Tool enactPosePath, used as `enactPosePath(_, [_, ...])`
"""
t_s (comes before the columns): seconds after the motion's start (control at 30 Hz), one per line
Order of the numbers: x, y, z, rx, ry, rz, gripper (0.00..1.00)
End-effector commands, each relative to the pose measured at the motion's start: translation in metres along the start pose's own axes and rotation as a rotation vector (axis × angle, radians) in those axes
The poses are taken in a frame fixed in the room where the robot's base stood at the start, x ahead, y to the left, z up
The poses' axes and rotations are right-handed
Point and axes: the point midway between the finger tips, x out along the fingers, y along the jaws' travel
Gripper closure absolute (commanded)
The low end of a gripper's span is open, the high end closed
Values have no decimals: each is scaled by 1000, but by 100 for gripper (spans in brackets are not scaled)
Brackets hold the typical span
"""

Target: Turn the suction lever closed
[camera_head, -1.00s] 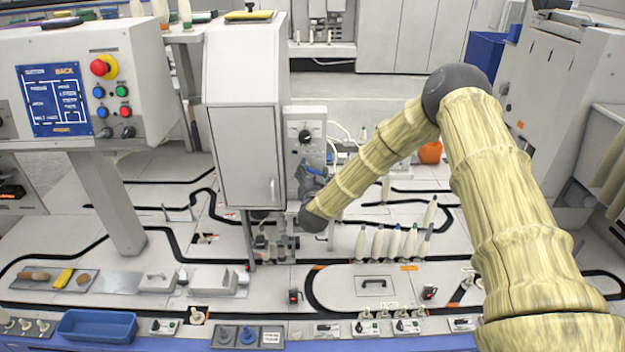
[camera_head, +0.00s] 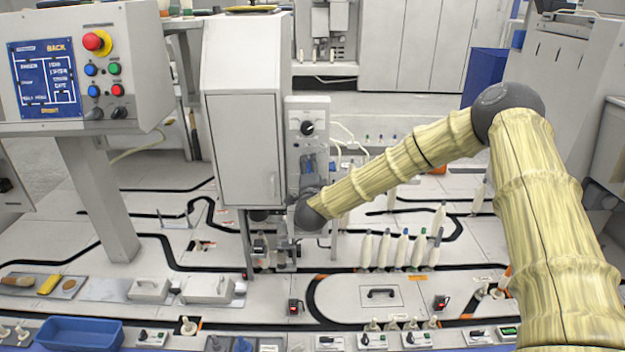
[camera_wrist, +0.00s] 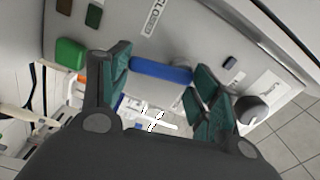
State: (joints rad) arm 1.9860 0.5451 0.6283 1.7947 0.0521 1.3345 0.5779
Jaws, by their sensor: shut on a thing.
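The suction lever (camera_wrist: 160,70) has a blue handle and sits on a light panel, with a CLOSED label (camera_wrist: 152,16) above it in the wrist view. My gripper (camera_wrist: 162,78) has its two green-padded fingers at either end of the blue handle and is shut on it. In the head view, my gripper (camera_head: 311,180) is at the lower part of the narrow grey panel (camera_head: 307,108) beside the white cabinet. The handle's contact with the fingers is partly hidden there by my wrist.
The white cabinet (camera_head: 243,140) stands directly left of the panel. A black dial (camera_head: 307,128) is above my gripper. Several upright bobbins (camera_head: 384,250) stand on the table to the right. A control box (camera_head: 78,60) is at the far left.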

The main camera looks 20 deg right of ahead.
Motion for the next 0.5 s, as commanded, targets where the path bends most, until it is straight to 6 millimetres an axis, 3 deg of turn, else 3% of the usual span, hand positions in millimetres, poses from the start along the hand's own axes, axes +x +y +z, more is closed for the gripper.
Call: enactPosePath(0.5, [4, -4, 2, 203, 7, -9, 61])
